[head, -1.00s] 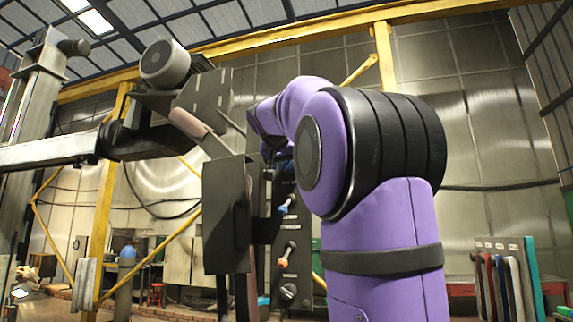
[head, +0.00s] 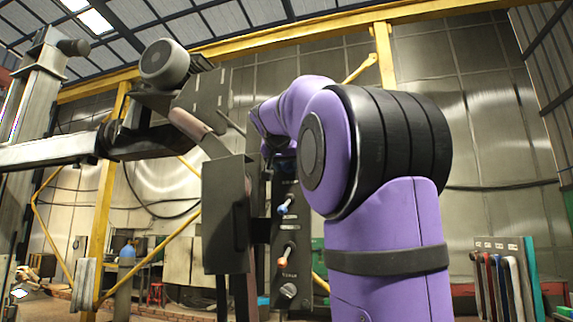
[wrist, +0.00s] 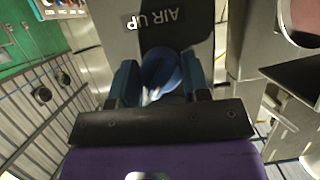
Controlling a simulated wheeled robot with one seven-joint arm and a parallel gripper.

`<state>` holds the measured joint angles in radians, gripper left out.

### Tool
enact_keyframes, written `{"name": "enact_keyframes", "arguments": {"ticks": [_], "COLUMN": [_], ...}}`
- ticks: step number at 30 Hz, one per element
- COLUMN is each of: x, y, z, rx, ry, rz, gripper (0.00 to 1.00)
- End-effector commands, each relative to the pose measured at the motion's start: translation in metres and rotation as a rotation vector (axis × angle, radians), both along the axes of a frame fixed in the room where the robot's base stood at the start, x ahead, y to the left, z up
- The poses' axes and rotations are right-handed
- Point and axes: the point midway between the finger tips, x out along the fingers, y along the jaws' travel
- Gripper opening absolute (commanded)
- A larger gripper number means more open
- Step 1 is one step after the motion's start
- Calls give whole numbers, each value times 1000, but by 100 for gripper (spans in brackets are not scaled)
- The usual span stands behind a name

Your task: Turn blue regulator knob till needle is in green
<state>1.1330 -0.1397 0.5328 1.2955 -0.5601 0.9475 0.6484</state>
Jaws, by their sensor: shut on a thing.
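In the wrist view, a round blue knob (wrist: 161,68) sits on a grey panel face beneath an upside-down label reading "AIR UP". My gripper (wrist: 160,78) has one dark finger on each side of the knob and is shut on it. The fingers and a shadow hide part of the knob. In the head view my purple arm covers my gripper and this knob. I see no gauge, needle or green band in either view.
In the head view, a dark control panel (head: 287,265) carries a blue-tipped lever (head: 283,208) and an orange-tipped lever (head: 289,250). A grey box (head: 226,215) hangs left of it. A steel boom (head: 50,153) extends at left.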

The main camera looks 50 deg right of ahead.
Motion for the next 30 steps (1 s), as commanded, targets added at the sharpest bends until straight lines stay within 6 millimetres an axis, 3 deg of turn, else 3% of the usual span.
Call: {"name": "enact_keyframes", "arguments": {"ticks": [30], "x": [-2], "y": [0], "z": [-1], "rx": [351], "ry": [-856], "rz": [3], "gripper": [19]}}
